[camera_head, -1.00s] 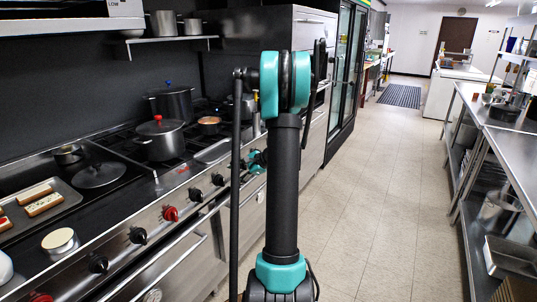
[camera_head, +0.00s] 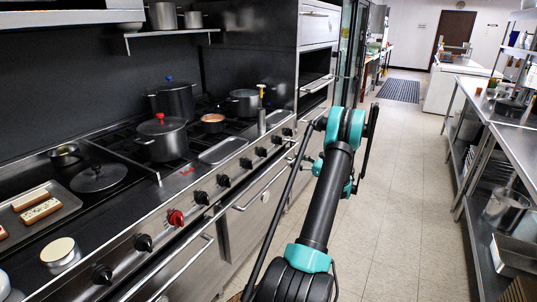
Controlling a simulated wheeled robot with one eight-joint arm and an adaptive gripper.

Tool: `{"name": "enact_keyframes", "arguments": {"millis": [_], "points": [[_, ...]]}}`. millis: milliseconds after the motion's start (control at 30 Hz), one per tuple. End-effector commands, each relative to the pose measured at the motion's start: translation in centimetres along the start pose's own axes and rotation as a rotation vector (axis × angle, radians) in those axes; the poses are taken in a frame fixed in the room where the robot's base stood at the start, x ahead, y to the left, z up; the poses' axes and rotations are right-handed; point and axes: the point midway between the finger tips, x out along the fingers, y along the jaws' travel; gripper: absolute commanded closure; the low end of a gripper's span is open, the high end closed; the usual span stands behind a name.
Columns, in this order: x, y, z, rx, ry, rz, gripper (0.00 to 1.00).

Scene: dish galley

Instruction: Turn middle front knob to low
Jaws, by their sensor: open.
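A row of knobs runs along the stove's front panel (camera_head: 212,190). A red knob (camera_head: 176,218) stands among black ones, such as those at the near end (camera_head: 144,242), just beyond the red one (camera_head: 201,197), and farther along (camera_head: 246,163). I cannot tell which is the middle front knob, and their settings are too small to read. My arm rises right of the stove, over the aisle, with teal joints. The far part of my arm is mostly hidden behind its nearer link, and I cannot make out my gripper's fingers. No part of my arm visibly touches a knob.
A pot with a red lid knob (camera_head: 163,138), a blue-knobbed pot (camera_head: 177,100) and another pot (camera_head: 244,102) stand on the burners. A tray (camera_head: 36,213) and a lid (camera_head: 99,178) lie nearer. The aisle floor (camera_head: 395,190) is clear; steel tables (camera_head: 520,150) line the right.

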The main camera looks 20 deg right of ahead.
Motion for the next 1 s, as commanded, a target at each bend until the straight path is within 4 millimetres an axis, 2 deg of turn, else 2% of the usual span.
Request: {"name": "enact_keyframes", "arguments": {"millis": [600,800,1000], "points": [[12.1,0.1,0.0,-0.002,0.002,0.004,0.36],[14.8,0.1,0.0,-0.002,0.002,0.003,0.36],[16.0,0.1,0.0,-0.003,0.002,0.001,0.36]]}}
